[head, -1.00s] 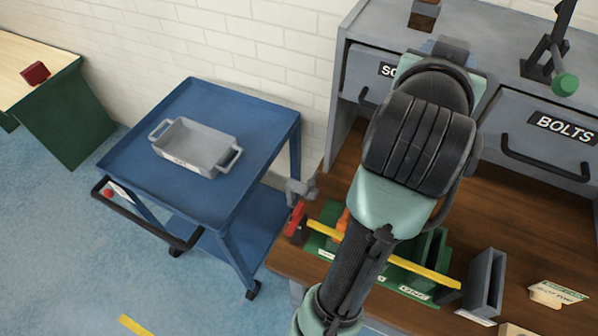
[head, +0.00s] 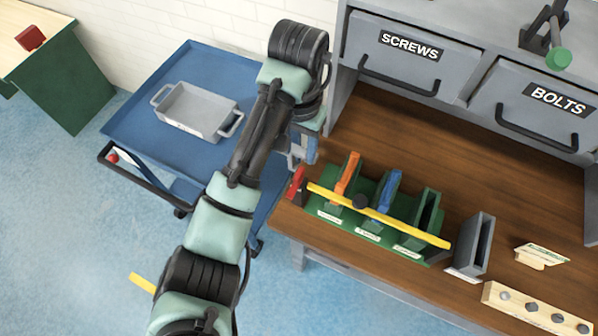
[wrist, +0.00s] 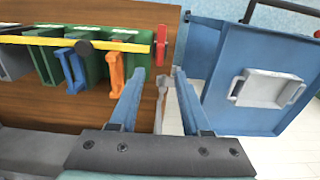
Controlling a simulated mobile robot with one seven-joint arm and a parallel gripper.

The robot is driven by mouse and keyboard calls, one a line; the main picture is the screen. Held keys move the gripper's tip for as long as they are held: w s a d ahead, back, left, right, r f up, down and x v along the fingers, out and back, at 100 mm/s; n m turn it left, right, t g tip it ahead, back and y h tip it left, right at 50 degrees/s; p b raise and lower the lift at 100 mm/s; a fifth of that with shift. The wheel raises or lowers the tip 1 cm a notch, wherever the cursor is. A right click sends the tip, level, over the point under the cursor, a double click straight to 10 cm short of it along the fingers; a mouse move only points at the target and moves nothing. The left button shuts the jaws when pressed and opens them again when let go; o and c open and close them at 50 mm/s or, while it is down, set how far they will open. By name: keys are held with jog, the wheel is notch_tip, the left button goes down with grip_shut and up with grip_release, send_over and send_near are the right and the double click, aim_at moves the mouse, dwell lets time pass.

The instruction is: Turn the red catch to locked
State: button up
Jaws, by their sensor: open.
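The red catch (head: 297,184) stands at the left end of a yellow bar (head: 370,211), near the bench's left edge. In the wrist view the red catch (wrist: 162,45) lies roughly crosswise to the yellow bar (wrist: 90,39). The bar runs across the front of a green rack (head: 415,238) holding an orange piece (head: 347,175) and a blue piece (head: 388,192). My gripper (head: 304,152) is just behind the catch in the head view. In the wrist view my gripper (wrist: 158,75) is open, its fingertips short of the catch and apart from it.
A grey fitting (wrist: 161,84) at the bench edge shows between my fingers. A blue cart (head: 150,135) with a grey tray (head: 192,118) stands left of the wooden bench (head: 400,130). A grey holder (head: 474,245) stands right of the rack. Drawers (head: 410,55) line the back.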

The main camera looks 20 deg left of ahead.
aim_at(299, 173)
notch_tip(299, 173, down, 7)
jog(key=b, duration=0.4)
jog(key=shift+b, duration=0.4)
jog(key=shift+f+p, duration=0.35)
jog(key=shift+f, duration=0.65)
grip_shut()
